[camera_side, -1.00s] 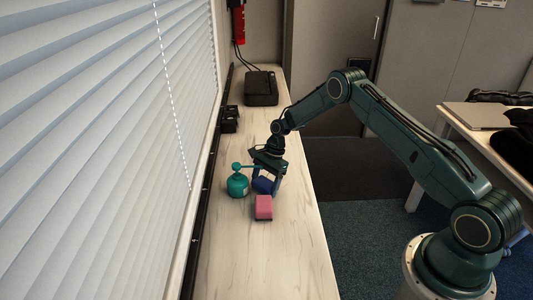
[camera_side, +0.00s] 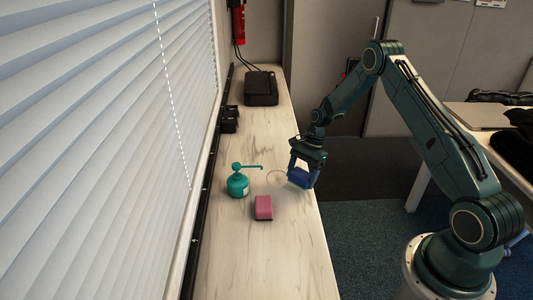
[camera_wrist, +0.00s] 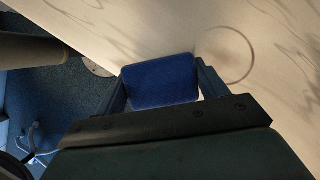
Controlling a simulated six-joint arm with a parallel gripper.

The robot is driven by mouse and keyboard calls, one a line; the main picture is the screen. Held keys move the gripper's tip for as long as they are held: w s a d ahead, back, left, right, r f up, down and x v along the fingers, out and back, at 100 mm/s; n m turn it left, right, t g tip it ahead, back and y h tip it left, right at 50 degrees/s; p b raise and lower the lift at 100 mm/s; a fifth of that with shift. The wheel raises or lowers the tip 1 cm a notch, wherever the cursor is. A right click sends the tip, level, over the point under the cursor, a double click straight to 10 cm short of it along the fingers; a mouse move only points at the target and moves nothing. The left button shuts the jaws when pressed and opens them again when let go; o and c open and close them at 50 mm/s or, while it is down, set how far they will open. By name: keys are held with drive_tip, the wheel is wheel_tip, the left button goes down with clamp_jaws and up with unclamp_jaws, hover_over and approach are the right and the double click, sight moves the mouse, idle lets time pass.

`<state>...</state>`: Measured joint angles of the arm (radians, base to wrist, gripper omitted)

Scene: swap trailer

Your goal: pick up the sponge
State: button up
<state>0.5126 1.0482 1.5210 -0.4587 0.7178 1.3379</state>
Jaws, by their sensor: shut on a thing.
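My gripper (camera_side: 302,173) is shut on a blue block-shaped sponge (camera_side: 300,178). The sponge is held above the right edge of the light wooden counter (camera_side: 285,250). In the wrist view the blue sponge (camera_wrist: 160,82) sits between the two fingers, with the counter surface and its edge beyond. A pink block (camera_side: 263,207), which also looks like a sponge, lies on the counter to the lower left of my gripper. It is apart from the gripper.
A teal pump bottle (camera_side: 238,184) stands left of the pink block, its spout pointing right. A thin ring mark (camera_side: 277,178) shows on the counter. A black box (camera_side: 261,88) and small dark items (camera_side: 229,119) sit farther back. Blinds (camera_side: 90,130) border the left side.

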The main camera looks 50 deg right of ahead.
drive_tip(key=s+d, duration=0.4)
idle(0.6)
drive_tip(key=shift+o, duration=1)
drive_tip(key=shift+c, duration=0.3)
drive_tip(key=shift+w, duration=0.1)
drive_tip(key=shift+w+a+r+m, duration=0.25)
drive_tip(key=shift+w+a+m, duration=0.15)
drive_tip(key=shift+w+m, duration=0.25)
drive_tip(key=w+a+r+m+t+h, duration=0.1)
drive_tip(key=w+a+r+m+t, duration=0.2)
drive_tip(key=w+a+m, duration=0.3)
drive_tip(key=w+r+m, duration=0.1)
drive_tip(key=w, duration=0.2)
drive_tip(key=shift+a+m, duration=0.35)
drive_tip(key=shift+a, duration=0.05)
drive_tip(key=shift+w+f, duration=0.1)
